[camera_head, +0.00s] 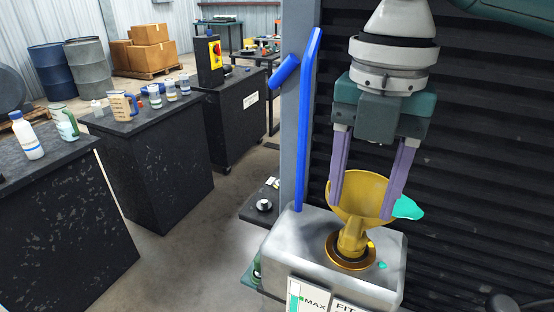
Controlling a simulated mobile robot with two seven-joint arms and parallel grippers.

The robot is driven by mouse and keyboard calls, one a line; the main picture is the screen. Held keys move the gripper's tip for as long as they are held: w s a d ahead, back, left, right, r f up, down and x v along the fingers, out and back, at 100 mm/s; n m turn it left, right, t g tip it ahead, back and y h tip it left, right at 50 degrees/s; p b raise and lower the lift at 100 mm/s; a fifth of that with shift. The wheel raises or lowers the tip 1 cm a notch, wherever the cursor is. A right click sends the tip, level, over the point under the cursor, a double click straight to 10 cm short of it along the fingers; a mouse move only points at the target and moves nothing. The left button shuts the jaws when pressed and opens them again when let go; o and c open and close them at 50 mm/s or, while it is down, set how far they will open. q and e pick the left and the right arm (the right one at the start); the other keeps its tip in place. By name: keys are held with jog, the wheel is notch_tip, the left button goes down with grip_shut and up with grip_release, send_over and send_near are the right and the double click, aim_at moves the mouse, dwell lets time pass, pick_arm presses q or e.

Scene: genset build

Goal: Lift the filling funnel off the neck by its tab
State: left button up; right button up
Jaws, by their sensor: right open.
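The yellow filling funnel (352,192) stands upright in the neck (351,262) on top of a grey metal tank (292,245). A turquoise tab (408,208) sticks out from the funnel's right side, partly behind a finger. My right gripper (363,208) points down from above, open, with its two purple fingers apart across the funnel's bowl. The right fingertip is close to the tab's inner end; I cannot tell whether it touches. My left gripper is not in view.
A blue handle-like bar (308,120) and a grey post (294,150) rise left of the tank. A dark ribbed panel (475,150) stands close behind. Dark benches with bottles and jugs (124,105) stand at the left, with open floor (180,245) between.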

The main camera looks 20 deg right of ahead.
aim_at(356, 220)
notch_tip(356, 220, down, 6)
jog(key=shift+r+p, duration=0.1)
jog(key=shift+p, duration=0.2)
jog(key=shift+c, duration=0.4)
grip_shut()
